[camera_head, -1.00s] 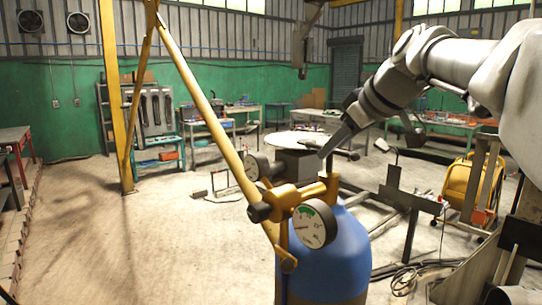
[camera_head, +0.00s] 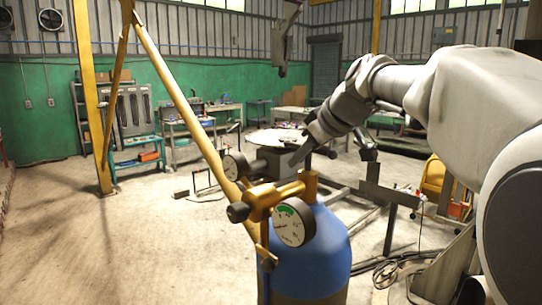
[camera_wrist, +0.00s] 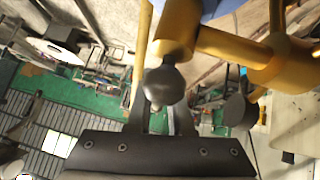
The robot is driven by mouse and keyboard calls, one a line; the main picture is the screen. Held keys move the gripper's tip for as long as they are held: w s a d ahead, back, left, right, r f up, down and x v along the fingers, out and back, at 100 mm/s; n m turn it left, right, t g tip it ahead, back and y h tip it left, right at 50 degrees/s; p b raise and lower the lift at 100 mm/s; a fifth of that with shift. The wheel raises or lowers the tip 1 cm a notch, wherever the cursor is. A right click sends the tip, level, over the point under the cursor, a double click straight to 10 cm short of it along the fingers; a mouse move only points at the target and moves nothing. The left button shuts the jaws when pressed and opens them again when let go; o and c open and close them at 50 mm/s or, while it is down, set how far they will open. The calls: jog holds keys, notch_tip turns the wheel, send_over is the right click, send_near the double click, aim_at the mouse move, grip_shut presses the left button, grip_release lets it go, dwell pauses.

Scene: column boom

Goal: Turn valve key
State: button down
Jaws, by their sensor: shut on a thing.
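A blue gas cylinder (camera_head: 312,262) stands upright in the head view, with a brass valve body (camera_head: 275,198) on top. A round gauge (camera_head: 294,222) faces me on its front, and a second gauge (camera_head: 235,166) is at its left. My gripper (camera_head: 294,161) is just above the brass body, pointing down and left. In the wrist view, a grey rounded knob, seemingly the valve key (camera_wrist: 164,85), sits between my gripper's two fingers (camera_wrist: 160,118), beside the brass body (camera_wrist: 178,28). The fingers are shut on it. The exact grip is hidden in the head view.
A yellow slanted pole (camera_head: 180,85) passes close to the left of the valve. A metal frame (camera_head: 385,195) and coiled hoses (camera_head: 395,270) are to the right. The floor at the left is clear.

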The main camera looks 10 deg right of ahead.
jog(key=shift+n+y, duration=0.3)
jog(key=n+g+y+b, duration=0.1)
jog(key=n, duration=0.1)
jog(key=shift+s+a+n+g+y, duration=0.1)
jog(key=shift+n+g+y, duration=0.2)
jog(key=shift+n+y, duration=0.1)
jog(key=n+g, duration=0.1)
jog(key=n+g+y, duration=0.1)
jog(key=n, duration=0.1)
jog(key=n+g+y+p, duration=0.1)
jog(key=shift+s+a+r+n, duration=0.2)
jog(key=shift+s+a+n, duration=0.05)
jog(key=shift+s+n, duration=0.1)
jog(key=n+g+p, duration=0.2)
jog(key=s+n+g+y+p, duration=0.1)
jog(key=n+g+p, duration=0.1)
jog(key=n, duration=0.1)
jog(key=shift+a+r, duration=0.1)
jog(key=shift+r, duration=0.05)
jog(key=n+g+p, duration=0.2)
jog(key=n+p, duration=0.1)
jog(key=shift+s+n+g+h, duration=0.3)
jog(key=shift+n+g, duration=0.05)
jog(key=shift+g, duration=0.05)
jog(key=shift+s+n+g+p, duration=0.1)
jog(key=shift+n+g+p, duration=0.2)
jog(key=shift+n+p, duration=0.2)
jog(key=shift+f, duration=0.2)
